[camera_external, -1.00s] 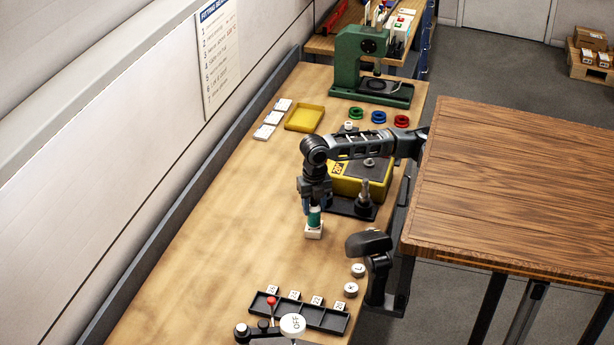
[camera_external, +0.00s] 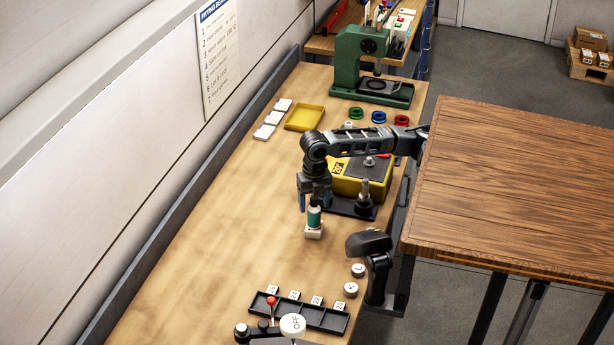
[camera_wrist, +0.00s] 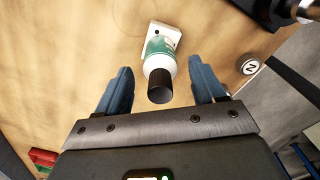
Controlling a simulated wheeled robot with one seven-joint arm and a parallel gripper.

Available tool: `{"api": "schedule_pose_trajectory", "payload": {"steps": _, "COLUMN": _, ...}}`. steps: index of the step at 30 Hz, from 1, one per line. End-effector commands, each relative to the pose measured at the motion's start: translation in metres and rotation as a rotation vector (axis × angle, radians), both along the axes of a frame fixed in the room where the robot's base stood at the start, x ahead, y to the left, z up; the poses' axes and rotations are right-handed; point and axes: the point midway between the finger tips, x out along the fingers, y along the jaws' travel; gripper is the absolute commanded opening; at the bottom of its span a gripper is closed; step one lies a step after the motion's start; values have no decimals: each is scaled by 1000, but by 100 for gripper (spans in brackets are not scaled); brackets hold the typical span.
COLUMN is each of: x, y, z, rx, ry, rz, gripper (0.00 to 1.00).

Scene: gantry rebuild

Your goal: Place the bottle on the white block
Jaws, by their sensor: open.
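The bottle (camera_external: 314,217) is teal and white. It stands upright on the white block (camera_external: 313,233) on the workbench. In the wrist view the bottle (camera_wrist: 160,58) shows its black cap towards me, with part of the white block (camera_wrist: 170,33) beyond it. My gripper (camera_external: 313,200) is just above the bottle in the external view. In the wrist view my gripper (camera_wrist: 161,84) is open, its blue fingers apart on either side of the cap, with gaps between them and the bottle.
A yellow box (camera_external: 345,185) and a dark post on a base (camera_external: 365,200) stand close to the right of my arm. A black tray (camera_external: 325,316) and round numbered discs (camera_external: 351,289) lie nearer the camera. The bench to the left is clear.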

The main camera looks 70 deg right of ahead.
Motion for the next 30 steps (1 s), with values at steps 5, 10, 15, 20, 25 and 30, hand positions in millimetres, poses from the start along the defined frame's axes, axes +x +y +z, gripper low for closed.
{"api": "schedule_pose_trajectory", "payload": {"steps": 5, "x": 1, "y": 0, "z": 37, "rx": 0, "ry": -3, "rz": 0, "gripper": 69}}
{"api": "schedule_pose_trajectory", "payload": {"steps": 10, "x": 1, "y": 1, "z": 71, "rx": 0, "ry": -1, "rz": 1, "gripper": 69}}
{"api": "schedule_pose_trajectory", "payload": {"steps": 15, "x": 0, "y": 0, "z": 95, "rx": 1, "ry": -1, "rz": 1, "gripper": 69}}
{"api": "schedule_pose_trajectory", "payload": {"steps": 20, "x": 0, "y": 0, "z": 105, "rx": 1, "ry": -1, "rz": 0, "gripper": 69}}
{"api": "schedule_pose_trajectory", "payload": {"steps": 25, "x": 0, "y": 0, "z": 107, "rx": 1, "ry": 1, "rz": 0, "gripper": 69}}
{"api": "schedule_pose_trajectory", "payload": {"steps": 30, "x": 0, "y": 0, "z": 107, "rx": 0, "ry": 0, "rz": 0, "gripper": 69}}
